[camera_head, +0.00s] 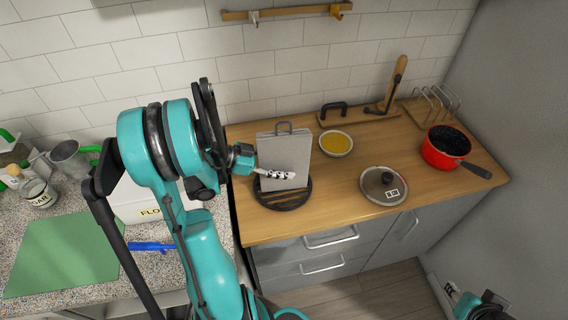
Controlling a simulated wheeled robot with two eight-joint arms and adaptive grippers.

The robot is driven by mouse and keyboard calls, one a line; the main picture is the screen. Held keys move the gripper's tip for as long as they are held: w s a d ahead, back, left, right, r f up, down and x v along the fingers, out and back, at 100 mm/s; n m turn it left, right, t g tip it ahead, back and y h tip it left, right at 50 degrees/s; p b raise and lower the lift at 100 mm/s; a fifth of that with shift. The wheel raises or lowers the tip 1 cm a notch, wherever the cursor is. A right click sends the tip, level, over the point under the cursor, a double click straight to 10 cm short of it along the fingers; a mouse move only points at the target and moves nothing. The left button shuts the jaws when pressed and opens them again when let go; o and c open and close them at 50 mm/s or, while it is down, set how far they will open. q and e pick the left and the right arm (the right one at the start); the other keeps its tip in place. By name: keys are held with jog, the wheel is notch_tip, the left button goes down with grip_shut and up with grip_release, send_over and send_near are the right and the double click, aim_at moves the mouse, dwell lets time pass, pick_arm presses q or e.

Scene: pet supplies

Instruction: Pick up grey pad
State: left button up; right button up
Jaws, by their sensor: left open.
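A flat grey rectangular pad (292,146), the likely grey pad, stands nearly upright on the wooden counter, with a dark loop handle at its top. Its lower end is at a round black slatted stand (285,203). My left gripper (290,175), white with black marks, is open in front of the pad's lower half and hides part of it. I cannot tell whether it touches the pad. My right gripper (451,289) shows only partly at the bottom right, low by the floor and away from the pad; its jaw state is unclear.
On the wooden counter (330,220) are a yellow-filled bowl (336,143), a lidded pan (384,188), a red pot (446,148) and a wire rack (436,104). A green mat (65,250) and a blue-handled tool (150,246) lie on the left speckled counter.

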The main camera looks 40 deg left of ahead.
aim_at(283, 155)
pick_arm(q)
grip_shut()
jog(key=shift+r, duration=0.1)
jog(key=shift+r+p, duration=0.3)
jog(key=shift+r, duration=0.25)
notch_tip(283, 155, up, 3)
jog(key=shift+p, duration=0.6)
jog(key=w+d+r+p, duration=0.2)
jog(key=d+r, duration=0.4)
jog(key=d, duration=0.5)
jog(key=shift+w+d+r+p, duration=0.15)
jog(key=shift+w+r+p, duration=0.25)
jog(key=shift+w, duration=0.05)
